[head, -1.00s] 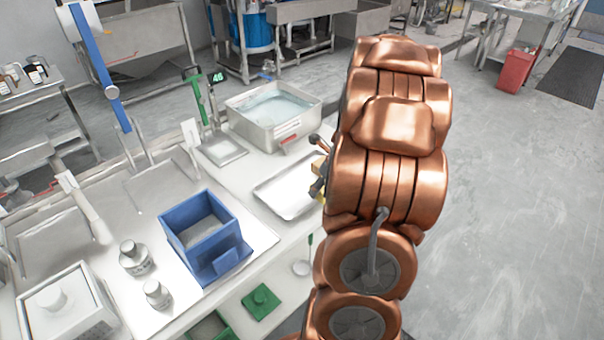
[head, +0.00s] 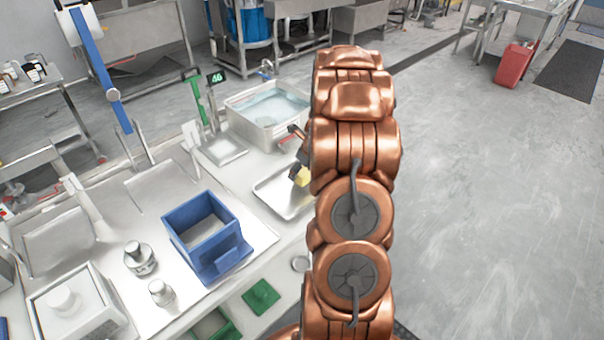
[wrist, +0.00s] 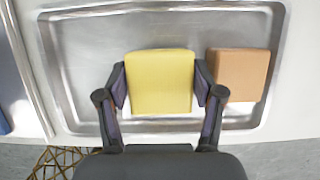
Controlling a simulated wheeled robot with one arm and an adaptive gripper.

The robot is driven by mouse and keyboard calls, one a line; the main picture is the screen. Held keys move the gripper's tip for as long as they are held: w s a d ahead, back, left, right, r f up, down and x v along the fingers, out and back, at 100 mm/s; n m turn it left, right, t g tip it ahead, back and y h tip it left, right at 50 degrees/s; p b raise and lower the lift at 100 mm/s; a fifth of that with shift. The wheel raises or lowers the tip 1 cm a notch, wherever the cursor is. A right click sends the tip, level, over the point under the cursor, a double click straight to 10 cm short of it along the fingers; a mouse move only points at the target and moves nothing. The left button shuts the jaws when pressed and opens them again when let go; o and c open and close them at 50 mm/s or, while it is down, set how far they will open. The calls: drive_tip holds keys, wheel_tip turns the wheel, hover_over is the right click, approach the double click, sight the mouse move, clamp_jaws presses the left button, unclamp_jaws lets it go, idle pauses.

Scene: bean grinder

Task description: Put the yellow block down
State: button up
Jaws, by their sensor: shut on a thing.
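The yellow block (wrist: 160,82) is between the two fingers of my gripper (wrist: 160,90) in the wrist view, with a finger pressed on each side. In the head view the yellow block (head: 302,176) shows beside my gripper (head: 298,165), over the metal tray (head: 275,193). The tray also fills most of the wrist view (wrist: 85,75). From these views I cannot tell whether the block touches the tray floor. An orange-brown block (wrist: 238,74) sits in the tray just right of my right finger. My arm hides the tray's right part in the head view.
A blue open box (head: 203,235) stands on the counter in front of the tray. A metal basin of water (head: 265,110) and a small scale (head: 222,150) are behind it. Metal canisters (head: 140,258) stand at the left. The tray's left part is bare.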

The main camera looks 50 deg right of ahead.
drive_tip(key=shift+f, duration=1.1)
drive_tip(key=shift+f+p, duration=0.1)
drive_tip(key=shift+p, duration=0.2)
drive_tip(key=o, duration=1.1)
